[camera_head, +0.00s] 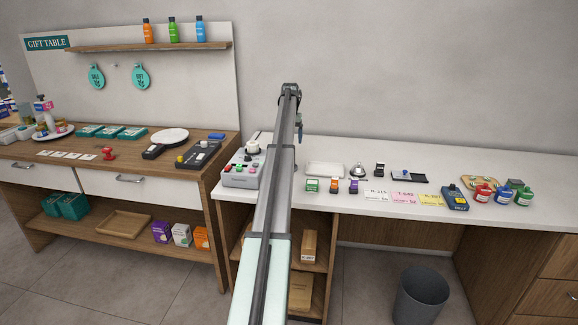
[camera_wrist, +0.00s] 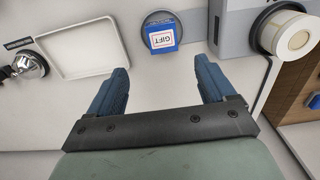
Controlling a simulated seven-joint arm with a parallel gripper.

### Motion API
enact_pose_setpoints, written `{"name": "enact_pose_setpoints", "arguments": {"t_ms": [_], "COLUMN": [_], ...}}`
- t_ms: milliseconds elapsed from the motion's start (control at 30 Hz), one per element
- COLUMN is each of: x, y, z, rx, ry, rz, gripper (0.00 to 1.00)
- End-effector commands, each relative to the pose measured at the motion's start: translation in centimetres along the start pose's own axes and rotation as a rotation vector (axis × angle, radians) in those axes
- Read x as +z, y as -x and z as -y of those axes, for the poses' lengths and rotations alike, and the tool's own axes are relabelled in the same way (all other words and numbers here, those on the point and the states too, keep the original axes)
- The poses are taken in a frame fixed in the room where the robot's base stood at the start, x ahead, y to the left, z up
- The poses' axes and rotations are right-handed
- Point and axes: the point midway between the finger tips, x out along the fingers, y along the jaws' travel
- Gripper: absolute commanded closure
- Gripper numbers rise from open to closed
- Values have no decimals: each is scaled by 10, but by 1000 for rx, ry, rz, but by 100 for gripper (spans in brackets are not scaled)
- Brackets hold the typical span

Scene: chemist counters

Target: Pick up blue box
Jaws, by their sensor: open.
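A small blue box (camera_wrist: 162,39) with a white label reading GIFT sits on a round grey disc (camera_wrist: 148,20) at the top middle of the wrist view. My gripper (camera_wrist: 163,70) is open, with its two blue fingers wide apart and nothing between them. The blue box lies ahead of the fingertips, between their lines, and is apart from them. In the head view my arm covers part of the white counter (camera_head: 420,215), and I cannot make out this box or the fingertips there.
In the wrist view, a white tray (camera_wrist: 112,70) and a bell (camera_wrist: 29,65) are left, and a grey machine (camera_wrist: 235,28) with a round roll (camera_wrist: 285,35) is right.

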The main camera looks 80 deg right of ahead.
Motion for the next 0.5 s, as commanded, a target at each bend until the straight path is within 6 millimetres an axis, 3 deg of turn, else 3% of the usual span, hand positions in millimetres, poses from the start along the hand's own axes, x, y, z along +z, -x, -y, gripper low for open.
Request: {"name": "enact_pose_setpoints", "arguments": {"t_ms": [300, 500], "x": [1, 0], "y": [-53, -67], "z": [1, 1], "rx": [0, 0], "ry": [-1, -1], "rz": [0, -1], "gripper": [17, 17]}}
